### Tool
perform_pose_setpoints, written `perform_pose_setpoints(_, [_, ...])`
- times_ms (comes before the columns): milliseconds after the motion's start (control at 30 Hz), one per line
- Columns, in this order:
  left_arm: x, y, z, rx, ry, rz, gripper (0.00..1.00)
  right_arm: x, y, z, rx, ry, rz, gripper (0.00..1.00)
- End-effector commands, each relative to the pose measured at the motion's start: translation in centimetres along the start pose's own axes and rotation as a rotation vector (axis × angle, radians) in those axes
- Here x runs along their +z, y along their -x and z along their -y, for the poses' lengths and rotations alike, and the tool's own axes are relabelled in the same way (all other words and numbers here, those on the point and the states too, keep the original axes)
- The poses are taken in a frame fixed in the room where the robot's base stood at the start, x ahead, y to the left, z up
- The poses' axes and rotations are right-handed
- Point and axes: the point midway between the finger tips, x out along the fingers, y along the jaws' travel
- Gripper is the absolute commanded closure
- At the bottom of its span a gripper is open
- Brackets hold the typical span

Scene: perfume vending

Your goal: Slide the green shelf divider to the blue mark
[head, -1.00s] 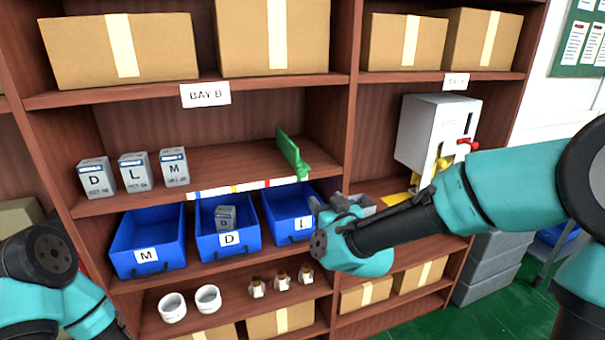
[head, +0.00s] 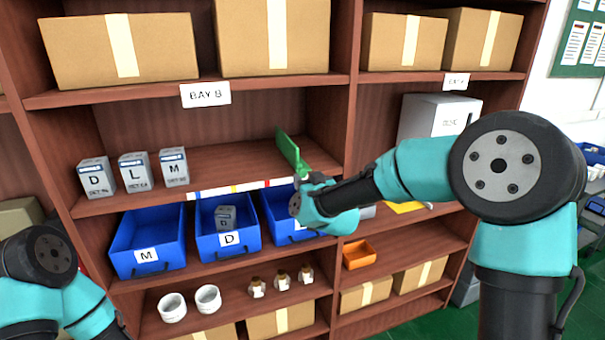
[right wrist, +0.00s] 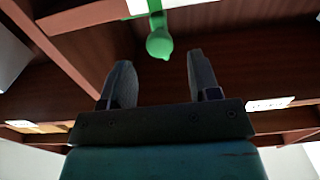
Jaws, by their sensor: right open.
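The green shelf divider (head: 288,150) stands upright near the right end of the middle shelf of Bay B. Its rounded green knob (right wrist: 159,43) shows in the right wrist view. A white strip (head: 250,187) with small coloured marks runs along the shelf's front edge; a blue mark (head: 191,195) seems to be near its left end. My right gripper (head: 308,181) is at the divider's front end, its fingers small and partly hidden in the head view. In the right wrist view the gripper (right wrist: 158,60) is open, with the knob just beyond and between the fingertips. My left gripper is out of view.
Several small labelled boxes (head: 132,172) stand at the shelf's left; the shelf between them and the divider is clear. Blue bins (head: 147,240) sit below. An orange bin (head: 358,254) and a white machine (head: 435,114) are to the right, beyond an upright panel (head: 350,130).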

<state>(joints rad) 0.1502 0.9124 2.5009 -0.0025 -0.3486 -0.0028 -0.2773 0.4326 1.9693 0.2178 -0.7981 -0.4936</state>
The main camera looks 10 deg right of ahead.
Motion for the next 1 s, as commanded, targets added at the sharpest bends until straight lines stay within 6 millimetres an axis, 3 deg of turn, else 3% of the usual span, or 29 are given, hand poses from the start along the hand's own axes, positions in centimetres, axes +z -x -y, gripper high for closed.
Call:
perform_pose_setpoints(100, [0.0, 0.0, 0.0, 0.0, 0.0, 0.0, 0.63, 0.1, -2.1, 0.0, 0.0, 0.0, 0.0, 0.44])
perform_pose_setpoints(300, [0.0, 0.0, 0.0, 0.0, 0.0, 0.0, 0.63, 0.1, -4.3, 0.1, 0.0, 0.0, 0.001, 0.44])
perform_pose_setpoints(700, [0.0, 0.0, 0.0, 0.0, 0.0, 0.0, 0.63, 0.0, -5.0, 0.0, 0.0, 0.0, 0.0, 0.44])
perform_pose_setpoints(1000, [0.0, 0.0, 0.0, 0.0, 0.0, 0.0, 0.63, 0.0, -4.9, 0.0, 0.0, 0.0, 0.0, 0.72])
